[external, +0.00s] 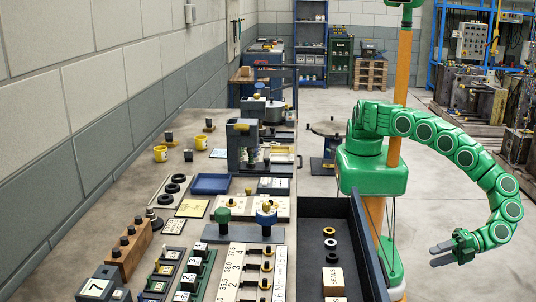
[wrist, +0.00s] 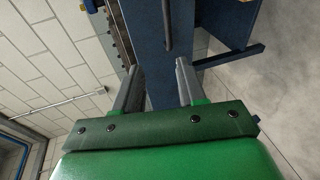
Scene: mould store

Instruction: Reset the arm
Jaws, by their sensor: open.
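My green arm arches out to the right of its column in the external view and bends down. My gripper (external: 440,254) hangs at its end, pointing left, to the right of the dark drawer and clear of it. In the wrist view, the two grey fingers of my gripper (wrist: 158,88) stand apart with nothing between them. A dark blue steel surface (wrist: 150,45) shows behind them, and pale floor shows to the right.
A long bench (external: 120,190) on the left carries several small parts, including a blue tray (external: 211,184) and a yellow cup (external: 160,154). An open dark drawer (external: 365,265) holds rings and a box labelled SEALS (external: 333,281). Open floor (external: 480,275) lies at the right.

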